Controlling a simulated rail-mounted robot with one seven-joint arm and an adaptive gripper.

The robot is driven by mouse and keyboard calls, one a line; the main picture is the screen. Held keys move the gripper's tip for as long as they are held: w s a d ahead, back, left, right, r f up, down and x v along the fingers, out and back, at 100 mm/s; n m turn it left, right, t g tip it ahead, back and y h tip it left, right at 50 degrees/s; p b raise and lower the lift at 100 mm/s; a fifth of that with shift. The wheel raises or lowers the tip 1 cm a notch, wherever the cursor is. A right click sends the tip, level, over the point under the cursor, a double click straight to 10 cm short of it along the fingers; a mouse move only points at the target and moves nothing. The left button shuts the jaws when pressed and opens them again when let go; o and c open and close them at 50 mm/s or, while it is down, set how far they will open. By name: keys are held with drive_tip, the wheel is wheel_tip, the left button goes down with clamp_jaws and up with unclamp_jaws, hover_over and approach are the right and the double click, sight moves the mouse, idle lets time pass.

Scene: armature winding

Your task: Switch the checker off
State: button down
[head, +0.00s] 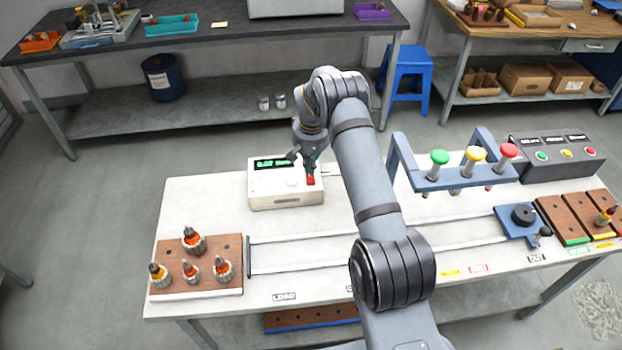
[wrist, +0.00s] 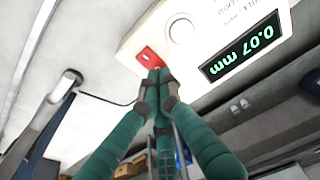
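The checker (head: 287,195) is a cream box on the white table, left of my arm. Its display is lit green and reads 0.07 mm in the wrist view (wrist: 242,50). A red switch (wrist: 148,57) sits on its top beside a round pale knob (wrist: 181,31); the switch also shows in the head view (head: 310,180). My gripper (wrist: 157,77) has its fingertips together at the red switch, touching or very nearly so. Nothing shows held between them. The fingertips partly cover the switch.
A blue rack with green, yellow and red plungers (head: 455,175) stands right of my arm. A wooden block with several armatures (head: 170,252) is at the table's left. A control box (head: 560,155) is at the far right. A cable runs from the checker.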

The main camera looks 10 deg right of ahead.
drive_tip(key=shift+f+b, duration=0.75)
drive_tip(key=shift+f, duration=0.05)
drive_tip(key=shift+r, duration=0.1)
drive_tip(key=shift+r+p, duration=2)
drive_tip(key=shift+r, duration=1.5)
drive_tip(key=shift+f, duration=0.15)
wheel_tip(320, 180, down, 7)
drive_tip(key=b, duration=0.4)
